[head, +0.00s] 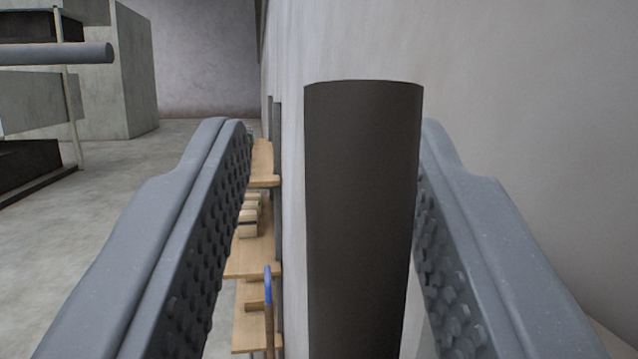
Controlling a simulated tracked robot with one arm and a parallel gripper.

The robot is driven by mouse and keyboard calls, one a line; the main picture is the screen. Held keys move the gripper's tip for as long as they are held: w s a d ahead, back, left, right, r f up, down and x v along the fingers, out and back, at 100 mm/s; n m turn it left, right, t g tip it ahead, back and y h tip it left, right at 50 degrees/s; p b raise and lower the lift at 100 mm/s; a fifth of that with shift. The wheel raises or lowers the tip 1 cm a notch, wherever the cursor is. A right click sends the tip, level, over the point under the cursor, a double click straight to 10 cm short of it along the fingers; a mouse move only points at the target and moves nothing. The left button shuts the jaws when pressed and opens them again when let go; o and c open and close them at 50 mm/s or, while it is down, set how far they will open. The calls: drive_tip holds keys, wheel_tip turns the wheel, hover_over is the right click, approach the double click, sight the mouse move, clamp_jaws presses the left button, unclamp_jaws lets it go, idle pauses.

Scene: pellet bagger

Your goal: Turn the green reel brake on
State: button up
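My gripper (333,128) is open, with its two grey studded fingers reaching forward. A plain dark grey upright cylinder (362,220) stands between the fingers. A clear gap shows between it and the left finger. Its right edge overlaps the right finger in the picture, and I cannot tell whether they touch. The cylinder's lower end is out of frame. I see no green reel brake that I can make out, and I cannot tell whether this cylinder belongs to it.
A pale wall (520,130) runs close along the right. Wooden shelves (255,258) with small boxes (250,215) stand along it, with a blue-topped handle (268,285) in front. Concrete-grey blocks (125,75) and a horizontal grey bar (60,53) are at left. Floor (120,190) between is clear.

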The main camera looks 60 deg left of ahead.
drive_tip(key=shift+w+d, duration=0.1)
drive_tip(key=shift+w, duration=0.05)
drive_tip(key=shift+f, duration=0.1)
drive_tip(key=shift+d+f, duration=0.1)
drive_tip(key=shift+d, duration=0.1)
drive_tip(key=s+d+b, duration=0.2)
drive_tip(key=s+d, duration=0.4)
drive_tip(key=d, duration=0.5)
drive_tip(key=shift+s+f, duration=0.15)
drive_tip(key=shift+s, duration=0.15)
